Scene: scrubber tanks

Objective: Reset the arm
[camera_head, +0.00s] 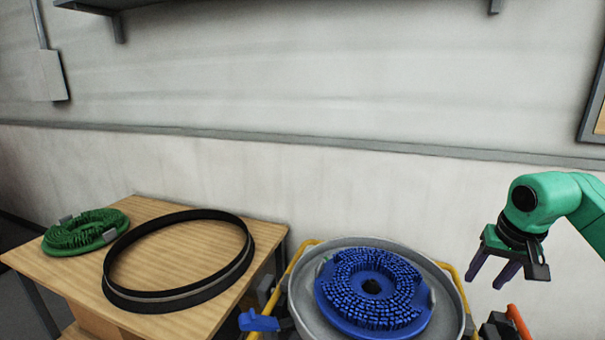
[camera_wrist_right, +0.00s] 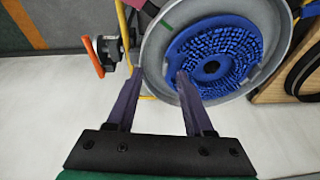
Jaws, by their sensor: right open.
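My right gripper (camera_head: 495,272) hangs at the right of the head view, on a green arm, with its fingers pointing down. It is open and empty, with a clear gap between the two fingers in the right wrist view (camera_wrist_right: 156,82). It is to the right of the grey round tank (camera_head: 452,300) and apart from it. A blue round scrubber brush (camera_head: 372,288) lies in the tank, and it also shows in the right wrist view (camera_wrist_right: 212,66). My left gripper is not in view.
A wooden table (camera_head: 140,208) stands at the left, bearing a black ring (camera_head: 178,298) and a green round brush (camera_head: 85,232). Yellow rails (camera_head: 455,275) flank the tank. An orange handle (camera_head: 518,322) is below my right gripper. A shelf (camera_head: 180,5) is on the wall above.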

